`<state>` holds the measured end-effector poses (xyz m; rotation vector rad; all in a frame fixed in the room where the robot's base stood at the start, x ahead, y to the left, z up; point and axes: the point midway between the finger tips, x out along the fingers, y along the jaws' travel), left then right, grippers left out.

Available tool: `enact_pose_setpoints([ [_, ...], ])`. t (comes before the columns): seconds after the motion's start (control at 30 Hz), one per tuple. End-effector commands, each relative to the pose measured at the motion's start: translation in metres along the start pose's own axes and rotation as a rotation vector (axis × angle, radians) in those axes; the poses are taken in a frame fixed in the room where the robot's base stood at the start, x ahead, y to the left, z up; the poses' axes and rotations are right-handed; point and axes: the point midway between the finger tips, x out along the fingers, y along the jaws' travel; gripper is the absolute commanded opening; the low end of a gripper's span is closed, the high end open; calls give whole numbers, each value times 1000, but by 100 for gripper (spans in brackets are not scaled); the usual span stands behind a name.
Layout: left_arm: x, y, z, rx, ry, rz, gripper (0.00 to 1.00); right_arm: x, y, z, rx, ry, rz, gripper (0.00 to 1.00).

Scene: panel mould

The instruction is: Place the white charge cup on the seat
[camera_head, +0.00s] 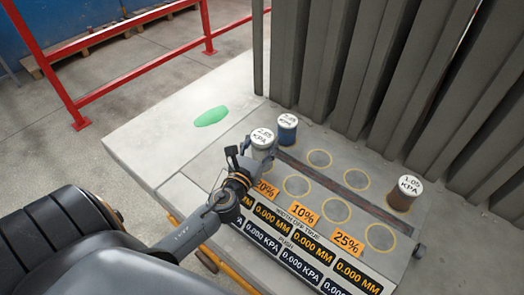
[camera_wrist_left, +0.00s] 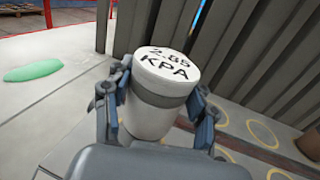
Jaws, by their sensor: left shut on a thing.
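The white charge cup (camera_head: 262,140), its lid marked 2.85 KPA, is between the fingers of my left gripper (camera_head: 258,157). In the left wrist view the cup (camera_wrist_left: 165,85) looks nearly upright, with one finger of the gripper (camera_wrist_left: 157,104) on each side of its body. Its base is hidden, so I cannot tell whether it touches the surface below. Yellow ring seats lie in two rows on the grey panel, among them a front one (camera_head: 297,186) by the orange 10% label and a back one (camera_head: 319,158). My right gripper is out of view.
A blue cup (camera_head: 287,131) stands close behind the white cup. A brown cup (camera_head: 401,197) marked 1.05 KPA stands at the panel's right. Tall grey corrugated sheets (camera_head: 370,70) rise behind. A green patch (camera_head: 212,116) lies on the pale slab at left. Black displays (camera_head: 312,246) line the front.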

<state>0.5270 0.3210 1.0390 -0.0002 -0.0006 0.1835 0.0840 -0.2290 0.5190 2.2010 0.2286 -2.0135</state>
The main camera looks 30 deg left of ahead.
Motion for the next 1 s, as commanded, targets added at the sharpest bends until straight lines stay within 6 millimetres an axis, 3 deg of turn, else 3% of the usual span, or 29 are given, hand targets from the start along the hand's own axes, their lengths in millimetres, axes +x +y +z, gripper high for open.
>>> enact_pose_setpoints([
  [0.2, 3, 3, -33, 0, 0, 2, 9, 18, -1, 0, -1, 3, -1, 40],
  [0.63, 3, 3, -38, 1, -1, 1, 9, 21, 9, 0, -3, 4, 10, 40],
  [0.67, 3, 3, -39, 1, 2, 1, 59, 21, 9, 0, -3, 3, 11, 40],
  [0.7, 3, 3, -38, 1, 2, 1, 67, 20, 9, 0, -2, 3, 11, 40],
  [0.77, 3, 3, -38, 1, 2, 1, 79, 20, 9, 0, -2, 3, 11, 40],
  [1.0, 3, 3, -38, 1, 2, 1, 80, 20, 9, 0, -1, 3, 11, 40],
])
